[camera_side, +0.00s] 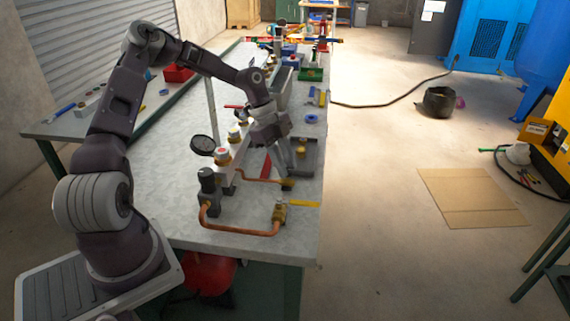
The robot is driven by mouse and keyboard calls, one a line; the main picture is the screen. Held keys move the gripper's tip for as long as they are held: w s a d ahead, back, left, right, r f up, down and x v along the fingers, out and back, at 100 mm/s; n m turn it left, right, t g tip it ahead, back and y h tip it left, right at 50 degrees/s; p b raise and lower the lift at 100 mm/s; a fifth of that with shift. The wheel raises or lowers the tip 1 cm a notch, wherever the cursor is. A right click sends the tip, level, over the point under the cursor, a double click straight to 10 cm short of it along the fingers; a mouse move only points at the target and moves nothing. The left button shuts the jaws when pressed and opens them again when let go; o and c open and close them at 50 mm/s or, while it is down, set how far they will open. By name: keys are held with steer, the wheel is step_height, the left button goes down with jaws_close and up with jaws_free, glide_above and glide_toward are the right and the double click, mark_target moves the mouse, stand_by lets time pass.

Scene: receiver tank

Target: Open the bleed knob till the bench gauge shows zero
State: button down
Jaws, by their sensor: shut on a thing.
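My gripper (287,172) points down over the bench, its fingers shut at the brass fitting (288,184) on the end of a short copper tube. The bleed knob seems to be between the fingertips; they hide it, so its turn cannot be seen. The round, black-rimmed gauge (202,144) stands on the bench left of my gripper. Its needle and reading are too small to tell.
A brass valve with a yellow lever (280,210) joins a bent copper pipe (238,230) in front of my gripper. A dark regulator (208,190) stands at left. The bench's front is clear.

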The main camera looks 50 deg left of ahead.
steer(key=shift+a+f+m+g, duration=0.1)
steer(key=shift+m+g, duration=0.2)
steer(key=shift+m, duration=0.5)
steer(key=c, duration=1.1)
jaws_free()
steer(key=shift+c, duration=0.2)
steer(key=v, duration=0.7)
